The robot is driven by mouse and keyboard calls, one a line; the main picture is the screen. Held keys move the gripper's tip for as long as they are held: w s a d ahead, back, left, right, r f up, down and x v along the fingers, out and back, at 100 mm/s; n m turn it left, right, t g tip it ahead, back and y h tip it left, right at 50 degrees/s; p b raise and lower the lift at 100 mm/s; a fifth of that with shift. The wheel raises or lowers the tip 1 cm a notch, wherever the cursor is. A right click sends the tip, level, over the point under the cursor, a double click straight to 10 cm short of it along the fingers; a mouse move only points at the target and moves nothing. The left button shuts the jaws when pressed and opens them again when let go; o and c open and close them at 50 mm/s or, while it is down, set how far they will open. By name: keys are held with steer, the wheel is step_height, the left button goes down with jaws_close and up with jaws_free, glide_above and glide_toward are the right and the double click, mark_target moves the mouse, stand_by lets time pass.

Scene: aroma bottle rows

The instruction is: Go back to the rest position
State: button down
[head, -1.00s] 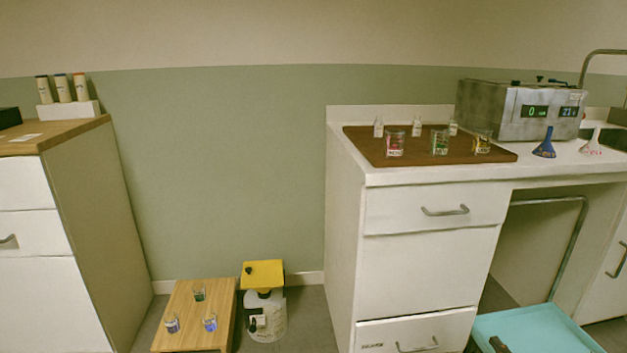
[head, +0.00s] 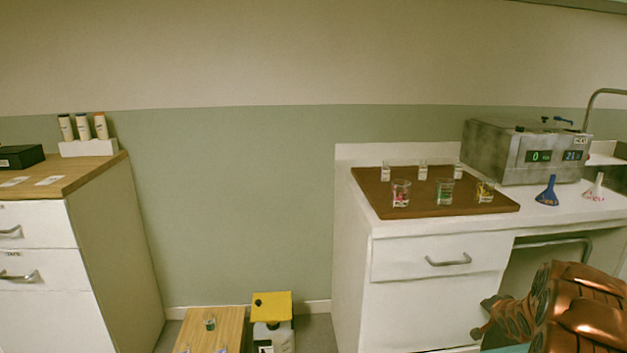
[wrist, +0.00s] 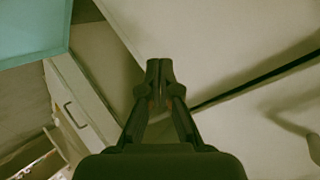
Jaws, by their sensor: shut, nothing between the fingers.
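My gripper (wrist: 160,72) is in the middle of the wrist view, with its two fingers together and nothing between them. In the head view my copper-coloured arm shows at the lower right, in front of the white counter, and I cannot make out the fingertips there. A brown board (head: 432,196) lies on the counter, away from my arm. Glass beakers with pink (head: 400,193), green (head: 445,191) and yellow (head: 485,190) contents stand on it. Small bottles (head: 385,172) stand in a row behind them.
A metal water bath (head: 500,158), a blue funnel (head: 547,191) and a white funnel (head: 594,187) are on the counter. A low wooden stand (head: 226,320) and a yellow-lidded container (head: 272,307) are on the floor. A wooden-topped cabinet (head: 105,172) stands at left.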

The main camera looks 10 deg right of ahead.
steer(key=s+a+r+n+g+p, duration=0.25)
steer(key=s+a+r+p, duration=0.35)
steer(key=a+r, duration=0.45)
steer(key=s+a+r+n+g+p, duration=0.2)
steer(key=s+a+r+g+p, duration=0.15)
steer(key=s+a+r, duration=0.65)
steer(key=s+a+r+n+g+y+p, duration=0.1)
steer(key=s+a+r, duration=0.4)
steer(key=s, duration=0.5)
steer(key=s+a+r+n+g+y+p, duration=0.1)
steer(key=s+a+r+n+g+p, duration=0.2)
steer(key=s+a+r+p, duration=0.3)
steer(key=s+a+r+n+g+y+p, duration=0.1)
steer(key=s+a+r+n+g+p, duration=0.1)
steer(key=s+a, duration=0.7)
steer(key=s+r+n+p, duration=0.1)
steer(key=s+r+p, duration=0.1)
steer(key=s, duration=0.5)
steer(key=shift+a+r+n+g+y, duration=0.2)
steer(key=shift+r+n+g+y, duration=0.15)
steer(key=shift+r, duration=0.5)
